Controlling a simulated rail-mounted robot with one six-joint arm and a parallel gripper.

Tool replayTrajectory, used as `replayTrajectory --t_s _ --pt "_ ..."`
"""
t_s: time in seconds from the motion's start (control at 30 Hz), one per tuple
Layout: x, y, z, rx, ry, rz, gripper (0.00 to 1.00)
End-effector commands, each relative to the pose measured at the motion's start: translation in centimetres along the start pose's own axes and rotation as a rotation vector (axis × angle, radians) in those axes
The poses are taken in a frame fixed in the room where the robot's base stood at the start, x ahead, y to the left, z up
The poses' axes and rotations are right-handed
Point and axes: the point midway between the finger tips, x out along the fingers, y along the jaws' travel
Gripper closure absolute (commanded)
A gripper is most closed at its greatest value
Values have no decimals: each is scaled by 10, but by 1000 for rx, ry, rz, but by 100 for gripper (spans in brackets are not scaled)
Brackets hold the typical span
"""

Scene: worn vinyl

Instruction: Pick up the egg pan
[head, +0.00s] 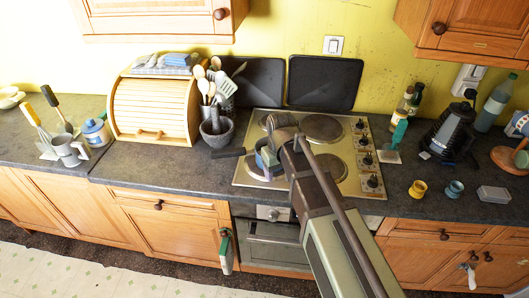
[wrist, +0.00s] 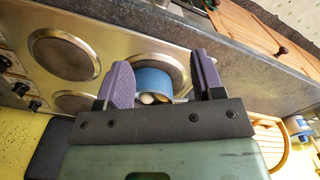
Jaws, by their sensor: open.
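The egg pan (wrist: 150,77) is a small round blue pan with pale eggs inside. In the wrist view it sits by the front hotplate, between the spread purple fingers of my gripper (wrist: 162,66). The fingers are apart and I see no clear contact with the pan. In the head view my gripper (head: 266,158) is over the left front part of the hob, and my arm hides most of the pan. A dark handle (head: 229,152) sticks out to the left there, seemingly the pan's.
The steel hob (head: 338,184) has other bare hotplates and knobs on its right. Dark raised panels (head: 325,80) stand behind.

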Motion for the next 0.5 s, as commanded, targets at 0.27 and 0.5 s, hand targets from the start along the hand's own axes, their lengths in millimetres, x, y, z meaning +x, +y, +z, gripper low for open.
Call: replayTrajectory --t_s 0.27,0.5 --pt "-26 -90 -234 -1110 0 -1 38" --pt "-25 -89 -227 -1342 1 -1 38"
